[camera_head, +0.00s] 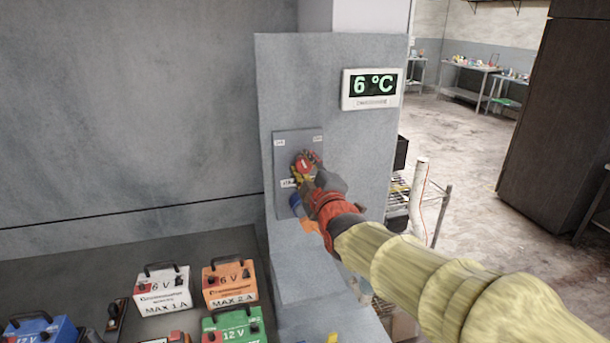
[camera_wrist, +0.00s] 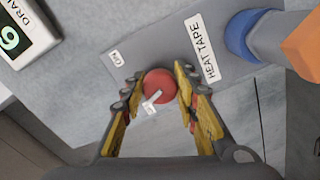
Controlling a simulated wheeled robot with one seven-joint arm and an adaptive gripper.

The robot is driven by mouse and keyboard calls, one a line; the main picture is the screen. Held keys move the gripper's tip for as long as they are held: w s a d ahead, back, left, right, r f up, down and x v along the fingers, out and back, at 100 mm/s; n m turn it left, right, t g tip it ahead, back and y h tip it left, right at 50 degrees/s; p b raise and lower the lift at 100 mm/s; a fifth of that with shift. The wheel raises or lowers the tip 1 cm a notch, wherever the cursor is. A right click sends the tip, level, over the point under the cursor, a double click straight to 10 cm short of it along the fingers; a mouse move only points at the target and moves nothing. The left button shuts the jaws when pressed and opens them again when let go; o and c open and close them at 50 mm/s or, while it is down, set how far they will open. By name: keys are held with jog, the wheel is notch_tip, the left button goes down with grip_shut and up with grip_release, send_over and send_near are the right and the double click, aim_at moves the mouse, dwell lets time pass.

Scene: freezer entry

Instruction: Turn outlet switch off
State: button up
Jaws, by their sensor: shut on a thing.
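The outlet switch is a round red knob (camera_wrist: 160,84) on a grey wall panel (camera_head: 287,160). My gripper (camera_wrist: 158,88) has its yellow and grey fingers on both sides of the knob and is shut on it. In the wrist view, an "ON" label (camera_wrist: 116,58) is above left of the knob. The knob's white mark (camera_wrist: 153,97) points down-left, towards a small label that I cannot read. A "HEAT TAPE" label (camera_wrist: 203,49) and a blue outlet (camera_wrist: 245,36) with an orange plug (camera_wrist: 303,47) are to the right.
A display (camera_head: 372,88) reading 6 °C hangs above the panel. Several battery boxes, including a white one (camera_head: 163,290) and an orange one (camera_head: 229,283), stand on a dark surface at lower left. A wire rack (camera_head: 441,205) stands behind my arm. Open floor lies at right.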

jog(key=n+b, duration=0.2)
jog(key=n, duration=0.2)
jog(key=shift+n, duration=0.3)
dwell(0.4)
jog(key=o, duration=1.2)
jog(key=shift+c, duration=0.2)
jog(key=v, duration=1.2)
